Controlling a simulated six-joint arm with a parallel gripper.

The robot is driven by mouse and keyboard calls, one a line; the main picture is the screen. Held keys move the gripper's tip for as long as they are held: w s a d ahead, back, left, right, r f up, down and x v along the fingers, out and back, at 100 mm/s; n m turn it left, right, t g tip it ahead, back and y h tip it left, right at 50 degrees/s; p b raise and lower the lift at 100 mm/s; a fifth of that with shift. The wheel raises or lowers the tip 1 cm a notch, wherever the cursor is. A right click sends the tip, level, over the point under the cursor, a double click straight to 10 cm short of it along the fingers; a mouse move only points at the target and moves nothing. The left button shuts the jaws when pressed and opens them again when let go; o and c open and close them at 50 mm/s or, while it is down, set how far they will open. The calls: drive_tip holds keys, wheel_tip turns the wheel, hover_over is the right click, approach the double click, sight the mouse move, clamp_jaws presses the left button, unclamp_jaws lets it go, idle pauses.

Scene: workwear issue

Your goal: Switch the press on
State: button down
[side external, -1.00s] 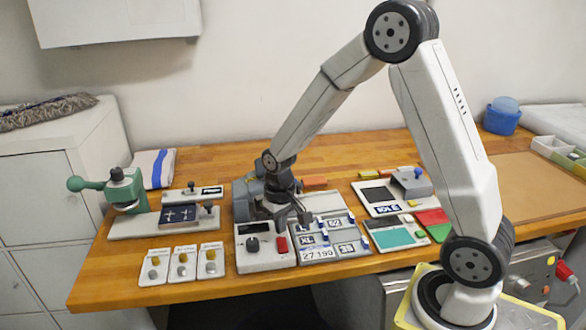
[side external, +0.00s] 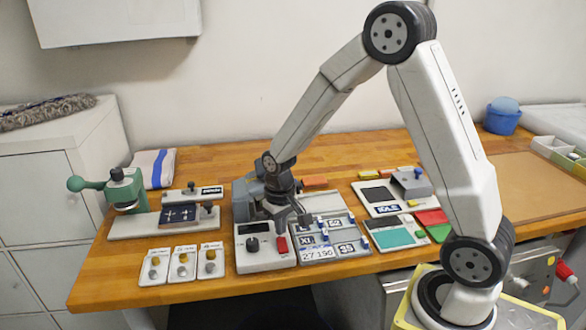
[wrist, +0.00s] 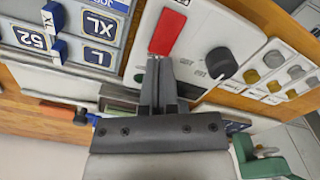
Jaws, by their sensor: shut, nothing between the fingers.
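The press's white control box (side external: 262,262) stands at the front of the bench, with a red switch (side external: 281,245) and a black knob (side external: 253,245) on its face. In the wrist view the red switch (wrist: 168,32) lies straight beyond my fingertips, and the black knob (wrist: 221,62) is to their right. My gripper (wrist: 158,62) is shut and empty, its two fingers together close to the near end of the red switch. I cannot tell whether they touch it. The side view shows my gripper (side external: 292,215) low over the box, partly hiding the grey machine (side external: 242,193) behind.
A grey tray (side external: 345,253) of size labels, with XL and 52 tags, adjoins the box on the right. Several small cards with knobs (side external: 182,262) lie to the left. A green hand press (side external: 125,188) stands at the far left. The bench behind is mostly clear.

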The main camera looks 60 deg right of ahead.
drive_tip(key=shift+f, duration=1.1)
idle(1.0)
drive_tip(key=shift+r, duration=3.55)
drive_tip(key=shift+s+a, duration=0.35)
drive_tip(key=shift+s, duration=0.2)
drive_tip(key=s+a+n+t, duration=0.2)
drive_tip(key=s+a+n, duration=0.1)
drive_tip(key=s, duration=0.6)
drive_tip(key=shift+s+a+f+t, duration=0.2)
drive_tip(key=shift+a+t, duration=0.1)
drive_tip(key=shift+a, duration=0.2)
